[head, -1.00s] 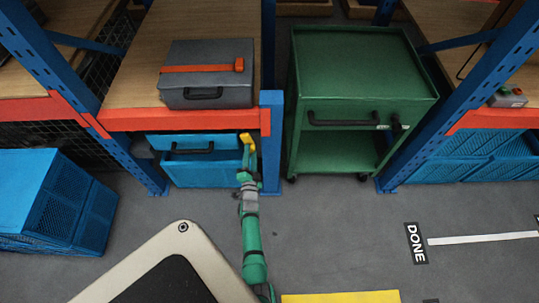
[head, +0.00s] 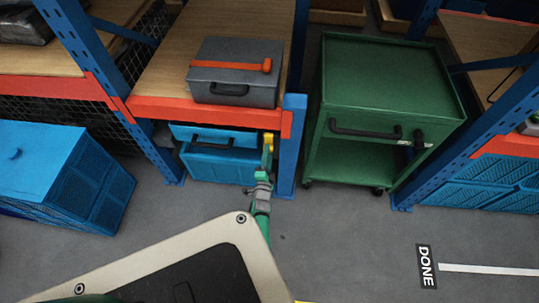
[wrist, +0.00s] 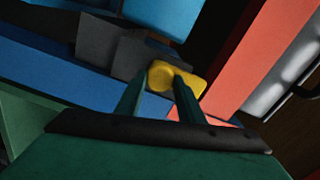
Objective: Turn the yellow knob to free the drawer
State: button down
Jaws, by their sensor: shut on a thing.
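The yellow knob (wrist: 177,77) is in the middle of the wrist view, between the two fingers of my gripper (wrist: 160,88), which is shut on it. In the head view the yellow knob (head: 268,140) shows at the right end of the blue drawer (head: 190,132), under the orange shelf beam. My gripper (head: 267,152) reaches up to it from below. My gripper hides part of the drawer's right side.
A grey case (head: 235,80) with an orange strap lies on the shelf above. A blue rack post (head: 289,150) stands close right of my gripper. A green cart (head: 380,120) stands further right. A blue crate (head: 60,170) is at left. Grey floor is clear at lower right.

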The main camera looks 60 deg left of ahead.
jog(key=c, duration=1.2)
grip_release()
jog(key=v, duration=1)
jog(key=shift+s+d, duration=0.15)
jog(key=shift+d, duration=0.2)
